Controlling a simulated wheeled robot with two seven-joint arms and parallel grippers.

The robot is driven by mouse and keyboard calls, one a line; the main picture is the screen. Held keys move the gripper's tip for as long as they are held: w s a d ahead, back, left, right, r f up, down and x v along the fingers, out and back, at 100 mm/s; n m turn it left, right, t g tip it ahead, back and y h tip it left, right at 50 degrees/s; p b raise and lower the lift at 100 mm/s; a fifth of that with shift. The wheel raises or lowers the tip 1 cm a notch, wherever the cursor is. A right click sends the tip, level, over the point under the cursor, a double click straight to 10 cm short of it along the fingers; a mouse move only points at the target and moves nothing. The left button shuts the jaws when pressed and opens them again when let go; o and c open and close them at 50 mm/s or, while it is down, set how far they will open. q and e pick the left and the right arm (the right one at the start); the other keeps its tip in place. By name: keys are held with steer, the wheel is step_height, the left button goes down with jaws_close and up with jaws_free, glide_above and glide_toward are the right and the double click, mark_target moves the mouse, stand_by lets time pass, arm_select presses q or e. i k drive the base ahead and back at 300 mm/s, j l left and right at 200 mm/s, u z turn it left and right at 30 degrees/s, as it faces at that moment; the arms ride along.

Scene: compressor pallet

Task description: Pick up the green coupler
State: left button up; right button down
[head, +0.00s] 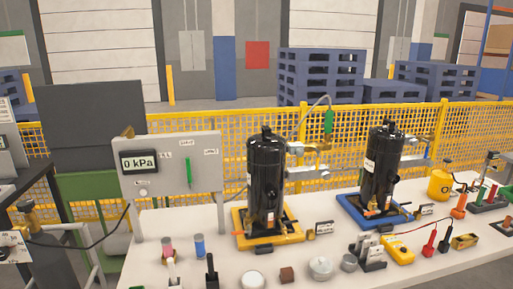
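A small green cylindrical piece (329,121), which looks like the green coupler, is upright at the end of a thin curved hose (311,106). It is to the right of the top of the left black compressor (265,185), above brass and grey fittings (318,146). I cannot tell whether it touches those fittings. Another thin green upright piece (188,172) is on the front of the grey gauge panel (170,171). Neither of my grippers shows in the head view.
The left compressor stands on a yellow base (285,237), the right one (382,170) on a blue base (350,206). The white table (225,282) holds several small parts and a yellow meter (397,250) along its front. A yellow mesh fence (350,125) stands behind.

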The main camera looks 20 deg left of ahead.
mark_target(329, 113)
steer(key=i+l, duration=0.35)
steer(key=i, duration=0.2)
steer(key=i+l, duration=0.35)
steer(key=i, duration=0.25)
steer(key=i+l, duration=0.4)
steer(key=i, duration=0.15)
steer(key=i+l+u, duration=0.1)
steer(key=i+l, duration=0.25)
steer(key=i, duration=0.2)
